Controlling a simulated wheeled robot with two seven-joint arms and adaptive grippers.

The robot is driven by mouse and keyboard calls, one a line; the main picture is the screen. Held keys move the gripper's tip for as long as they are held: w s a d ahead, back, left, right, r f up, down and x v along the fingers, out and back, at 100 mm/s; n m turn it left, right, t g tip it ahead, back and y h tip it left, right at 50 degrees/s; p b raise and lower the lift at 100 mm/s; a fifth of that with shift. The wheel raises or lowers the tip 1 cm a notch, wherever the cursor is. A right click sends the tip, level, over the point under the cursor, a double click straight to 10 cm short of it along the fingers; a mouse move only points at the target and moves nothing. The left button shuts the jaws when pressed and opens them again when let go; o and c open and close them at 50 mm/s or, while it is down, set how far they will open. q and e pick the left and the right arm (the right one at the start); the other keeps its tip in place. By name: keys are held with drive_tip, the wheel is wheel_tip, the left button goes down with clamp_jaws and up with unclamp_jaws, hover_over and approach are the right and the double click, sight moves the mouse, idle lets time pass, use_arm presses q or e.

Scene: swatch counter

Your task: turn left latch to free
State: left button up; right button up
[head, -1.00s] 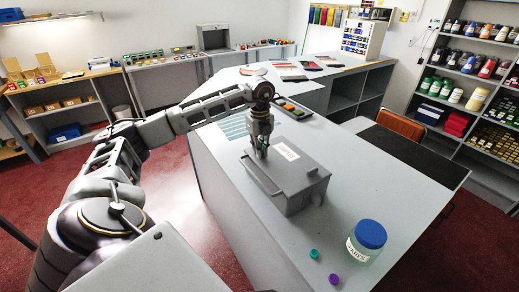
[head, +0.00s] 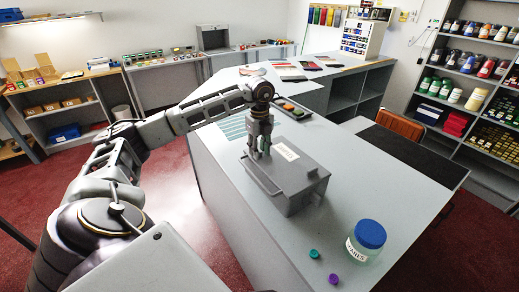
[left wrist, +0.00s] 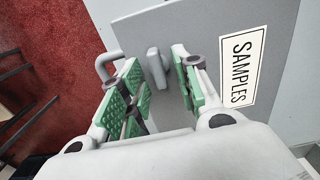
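The grey sample box (head: 305,190) stands on the counter, with a white "SAMPLES" label on its lid; the lid (left wrist: 215,30) fills much of the left wrist view. A small grey latch tab (left wrist: 157,68) stands up from the lid near its edge. My left gripper (head: 260,154) points down over the lid's left end. In the left wrist view its green-padded fingers (left wrist: 160,85) are open, one on each side of the latch, with a gap visible around it. In the head view the gripper hides the latch. My right gripper is not in view.
A grey bar handle (left wrist: 104,66) sticks out from the box's side near the left finger. A jar with a blue lid (head: 369,237), a teal cap (head: 314,254) and a purple cap (head: 334,279) are on the counter's near end. A sample tray (head: 293,110) lies behind the box.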

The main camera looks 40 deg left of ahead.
sight(260, 150)
use_arm(q)
drive_tip(key=shift+r, duration=0.15)
wheel_tip(260, 150, up, 12)
idle(0.9)
drive_tip(key=shift+f, duration=0.2)
idle(0.6)
